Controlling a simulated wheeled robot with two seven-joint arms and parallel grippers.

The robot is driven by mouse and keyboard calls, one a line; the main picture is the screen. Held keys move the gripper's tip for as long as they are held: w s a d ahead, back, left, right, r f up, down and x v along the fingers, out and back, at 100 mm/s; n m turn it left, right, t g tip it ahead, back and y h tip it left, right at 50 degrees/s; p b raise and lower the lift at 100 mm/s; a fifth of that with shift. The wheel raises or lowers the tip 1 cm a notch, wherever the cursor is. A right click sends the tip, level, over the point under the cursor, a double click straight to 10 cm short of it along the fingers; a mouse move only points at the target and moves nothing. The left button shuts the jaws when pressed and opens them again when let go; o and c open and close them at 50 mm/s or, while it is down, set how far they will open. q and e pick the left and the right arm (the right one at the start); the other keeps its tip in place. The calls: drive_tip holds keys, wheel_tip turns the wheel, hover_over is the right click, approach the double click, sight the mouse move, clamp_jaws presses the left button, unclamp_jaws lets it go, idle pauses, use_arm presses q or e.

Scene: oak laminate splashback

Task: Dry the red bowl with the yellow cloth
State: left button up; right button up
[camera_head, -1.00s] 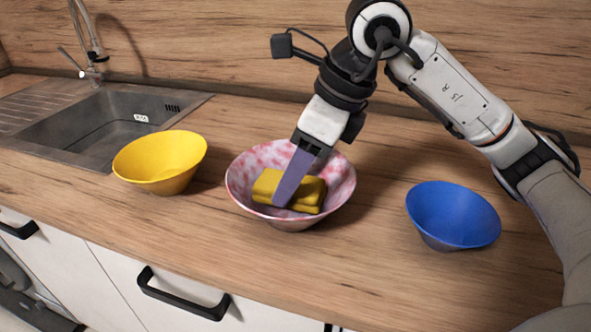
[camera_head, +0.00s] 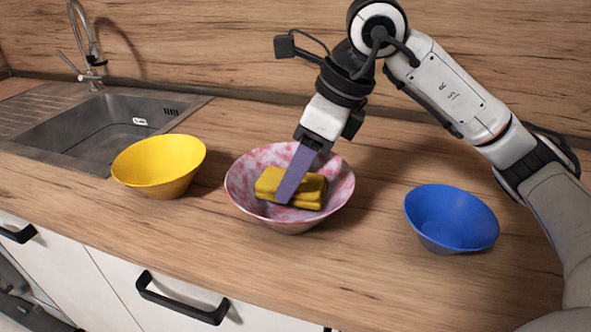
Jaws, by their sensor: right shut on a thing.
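A bowl mottled in red, pink and white (camera_head: 248,205) stands upright on the wooden counter, in the middle of the view. The folded yellow cloth (camera_head: 311,192) is inside it, low in the bowl. My right gripper (camera_head: 284,199) reaches down into the bowl from above and is shut on the cloth. Its purple finger covers part of the cloth, and the bowl floor under the cloth is hidden. My left gripper is not in view.
A yellow bowl (camera_head: 160,168) stands to the left and a blue bowl (camera_head: 450,218) to the right. A steel sink (camera_head: 92,148) with a faucet (camera_head: 90,50) is at the back left. The counter (camera_head: 330,262) is clear in front. The wooden splashback (camera_head: 230,40) rises behind.

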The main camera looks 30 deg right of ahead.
drive_tip(key=shift+s+a, duration=0.55)
drive_tip(key=shift+a, duration=0.15)
drive_tip(key=shift+d, duration=0.1)
drive_tip(key=shift+w+d, duration=0.65)
drive_tip(key=shift+s+a+f, duration=0.15)
drive_tip(key=shift+s+a, duration=0.55)
drive_tip(key=shift+a, duration=0.05)
drive_tip(key=shift+d, duration=0.1)
